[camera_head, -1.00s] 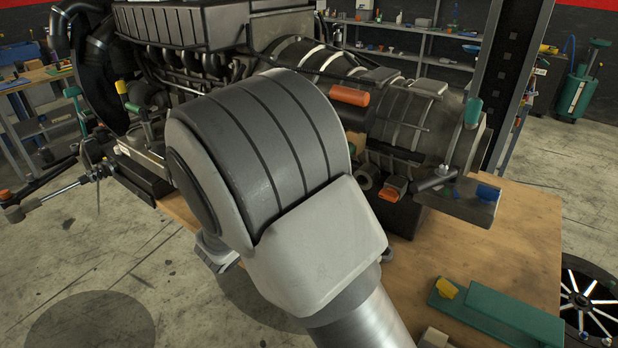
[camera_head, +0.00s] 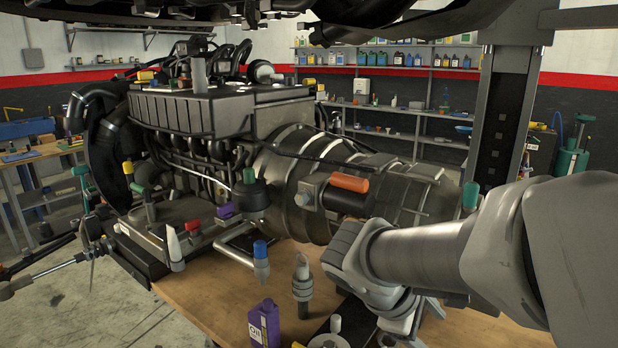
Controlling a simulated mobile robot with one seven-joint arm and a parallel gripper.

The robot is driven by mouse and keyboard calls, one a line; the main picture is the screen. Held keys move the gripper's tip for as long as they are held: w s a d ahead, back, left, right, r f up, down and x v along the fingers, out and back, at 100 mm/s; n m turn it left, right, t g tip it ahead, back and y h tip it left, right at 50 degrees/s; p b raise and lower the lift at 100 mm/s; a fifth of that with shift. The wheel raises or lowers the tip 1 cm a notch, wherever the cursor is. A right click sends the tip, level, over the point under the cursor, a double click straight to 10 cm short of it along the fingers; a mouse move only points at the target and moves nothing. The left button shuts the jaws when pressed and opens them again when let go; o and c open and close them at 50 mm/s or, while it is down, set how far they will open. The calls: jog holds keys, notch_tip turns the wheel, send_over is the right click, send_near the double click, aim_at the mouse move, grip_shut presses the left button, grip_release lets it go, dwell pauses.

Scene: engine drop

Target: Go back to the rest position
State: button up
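My arm reaches in from the right edge, and its wrist hangs low over the workbench (camera_head: 190,292) in front of the engine (camera_head: 215,115). The end with my gripper (camera_head: 400,318) points down near the bench top at the lower right of centre. Its fingers are mostly hidden by the wrist, so I cannot see whether they are open or hold anything. The engine with its gearbox rests at the back of the bench, apart from the visible part of my gripper.
A purple oil bottle (camera_head: 264,325), a blue-capped tube (camera_head: 261,262) and a grey cylindrical part (camera_head: 302,285) stand left of my wrist. An orange-handled item (camera_head: 349,183) lies on the gearbox. A dark upright post (camera_head: 503,115) stands behind my arm. Shelves (camera_head: 400,105) line the back wall.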

jog(key=s+a+r+m+t+y, duration=0.1)
jog(key=s+a+m+y, duration=0.1)
jog(key=s+m, duration=0.3)
jog(key=s+a+r+m+t+y, duration=0.2)
jog(key=s+m+y, duration=0.2)
jog(key=m+y, duration=0.1)
jog(key=shift+s+a+r+m, duration=0.15)
jog(key=shift+s+a+m, duration=0.1)
jog(key=shift+s+m, duration=0.2)
